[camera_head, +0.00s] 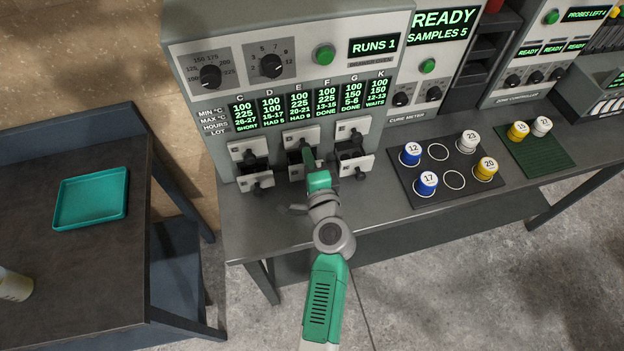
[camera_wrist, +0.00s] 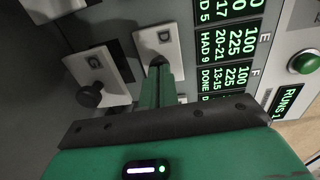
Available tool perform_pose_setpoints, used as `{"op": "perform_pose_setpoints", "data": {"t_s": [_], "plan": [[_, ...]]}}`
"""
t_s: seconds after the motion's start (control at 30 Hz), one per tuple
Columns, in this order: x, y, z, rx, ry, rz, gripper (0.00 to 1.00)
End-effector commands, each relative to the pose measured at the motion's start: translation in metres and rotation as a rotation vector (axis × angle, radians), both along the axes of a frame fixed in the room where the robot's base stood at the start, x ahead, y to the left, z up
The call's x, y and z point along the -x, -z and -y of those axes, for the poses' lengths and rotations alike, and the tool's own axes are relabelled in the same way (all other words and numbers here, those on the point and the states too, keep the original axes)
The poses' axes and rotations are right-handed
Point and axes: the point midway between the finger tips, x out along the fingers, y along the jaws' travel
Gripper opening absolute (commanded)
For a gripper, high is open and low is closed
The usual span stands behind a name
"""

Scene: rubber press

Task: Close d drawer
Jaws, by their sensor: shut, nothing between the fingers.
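Small pale drawer fronts with black knobs sit in two rows under the display panel of the grey press cabinet. In the wrist view, one upper front (camera_wrist: 151,38) bears a letter that looks like D, but the letter is blurred. A lower front with a black knob (camera_wrist: 90,95) stands beside it, with a dark gap between them. In the head view, I cannot read the letters on the middle upper front (camera_head: 299,137) or its neighbours. My gripper (camera_head: 308,152) (camera_wrist: 159,70) is shut and empty.
The left upper front (camera_head: 246,149) and right upper front (camera_head: 345,131) flank the middle column closely. A sample board (camera_head: 405,183) with cups lies to the right on the bench. A teal tray (camera_head: 91,198) lies on the separate left table. The bench's front edge is clear at left.

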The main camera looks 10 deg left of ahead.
Motion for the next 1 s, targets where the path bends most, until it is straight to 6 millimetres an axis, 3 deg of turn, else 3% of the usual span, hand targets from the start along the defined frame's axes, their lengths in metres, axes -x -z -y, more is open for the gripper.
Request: {"op": "perform_pose_setpoints", "data": {"t_s": [0.17,0.5,0.7,1.0], "plan": [[0.031,-0.001,0.012,0.001,-0.001,-0.007,0.0],[0.11,-0.006,0.049,0.001,0.0,-0.002,0.0],[0.13,-0.008,0.058,-0.001,-0.002,0.0,0.0],[0.131,-0.009,0.059,-0.001,-0.002,0.0,0.0]]}}
